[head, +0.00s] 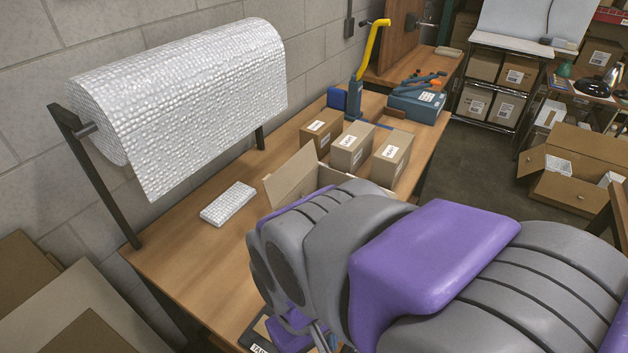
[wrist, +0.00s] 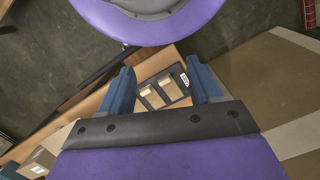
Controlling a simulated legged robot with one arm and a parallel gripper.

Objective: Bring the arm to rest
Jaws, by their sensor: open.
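My gripper (wrist: 163,86) shows in the wrist view with its two blue fingers spread wide apart and nothing held between them. Beyond the gap lies a dark tray (wrist: 178,104) with a white label and two tan pieces in it, at the edge of the wooden table (wrist: 152,66). In the head view my grey and purple arm covers the lower right, and the gripper's fingers are hidden behind it. The edge of a dark labelled item (head: 262,335) shows under the arm at the bottom.
The workbench (head: 190,262) holds an open carton (head: 292,182), several closed boxes (head: 352,146), a flat bubble-wrapped packet (head: 228,203) and a blue toolbox (head: 416,106). A bubble-wrap roll (head: 185,92) hangs above its left side. Cardboard sheets (head: 60,310) stand at lower left.

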